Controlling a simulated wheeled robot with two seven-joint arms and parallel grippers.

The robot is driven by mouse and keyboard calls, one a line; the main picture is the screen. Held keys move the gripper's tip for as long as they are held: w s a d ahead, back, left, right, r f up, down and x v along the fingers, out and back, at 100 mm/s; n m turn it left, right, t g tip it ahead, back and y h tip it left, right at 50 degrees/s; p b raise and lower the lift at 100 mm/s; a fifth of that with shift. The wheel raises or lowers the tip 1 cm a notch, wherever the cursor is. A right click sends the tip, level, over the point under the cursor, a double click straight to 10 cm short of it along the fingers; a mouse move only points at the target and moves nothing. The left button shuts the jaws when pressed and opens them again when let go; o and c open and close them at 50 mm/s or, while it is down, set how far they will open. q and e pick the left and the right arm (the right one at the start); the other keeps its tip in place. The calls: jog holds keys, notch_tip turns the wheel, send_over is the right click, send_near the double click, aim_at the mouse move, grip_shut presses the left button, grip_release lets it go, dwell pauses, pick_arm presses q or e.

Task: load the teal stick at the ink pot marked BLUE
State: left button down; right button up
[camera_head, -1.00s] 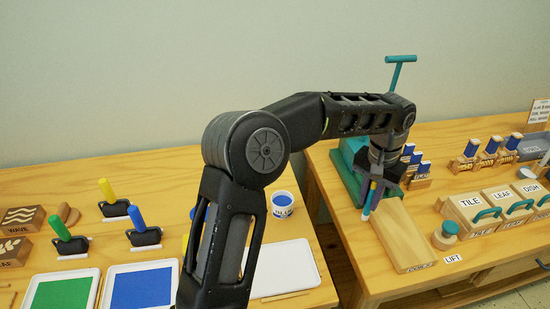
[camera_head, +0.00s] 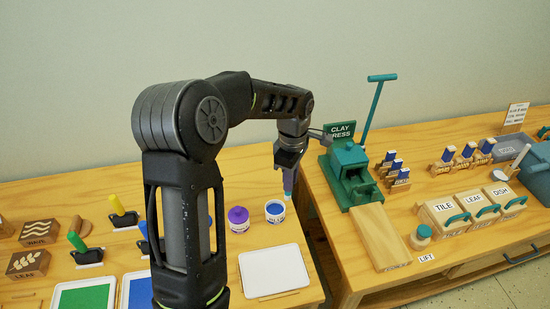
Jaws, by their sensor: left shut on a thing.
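My left gripper (camera_head: 289,166) points down at the table gap and is shut on the teal stick (camera_head: 288,183); only the stick's lower part shows below the jaws. Its lower end appears just above and right of the white pot with blue ink (camera_head: 275,211); I cannot tell whether they touch. That pot's label is too small to read surely. A second pot with a purple top (camera_head: 238,218) stands to its left. My right gripper is not in view.
A white tray (camera_head: 273,270) lies in front of the pots. The green clay press (camera_head: 345,165) with its tall handle stands on the right table, close right of my gripper. A gap separates the tables. My left arm hides part of the left table.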

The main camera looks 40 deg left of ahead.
pick_arm(q)
jog(key=s+a+n, duration=0.1)
jog(key=a+r+n+p, duration=0.1)
jog(key=n, duration=0.1)
jog(key=s+a+n, duration=0.1)
jog(key=n, duration=0.1)
jog(key=shift+s+r, duration=0.25)
jog(key=shift+s, duration=0.1)
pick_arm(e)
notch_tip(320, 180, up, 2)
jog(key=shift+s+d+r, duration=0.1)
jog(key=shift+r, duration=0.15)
pick_arm(q)
jog(key=shift+f+b, duration=1.85)
jog(key=shift+f, duration=1.15)
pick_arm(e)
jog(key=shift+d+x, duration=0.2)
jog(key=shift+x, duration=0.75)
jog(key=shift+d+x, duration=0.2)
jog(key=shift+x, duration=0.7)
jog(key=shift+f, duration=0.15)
pick_arm(q)
jog(key=shift+f+b, duration=0.4)
jog(key=shift+f, duration=0.15)
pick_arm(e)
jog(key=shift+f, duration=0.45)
pick_arm(q)
jog(key=shift+r, duration=0.1)
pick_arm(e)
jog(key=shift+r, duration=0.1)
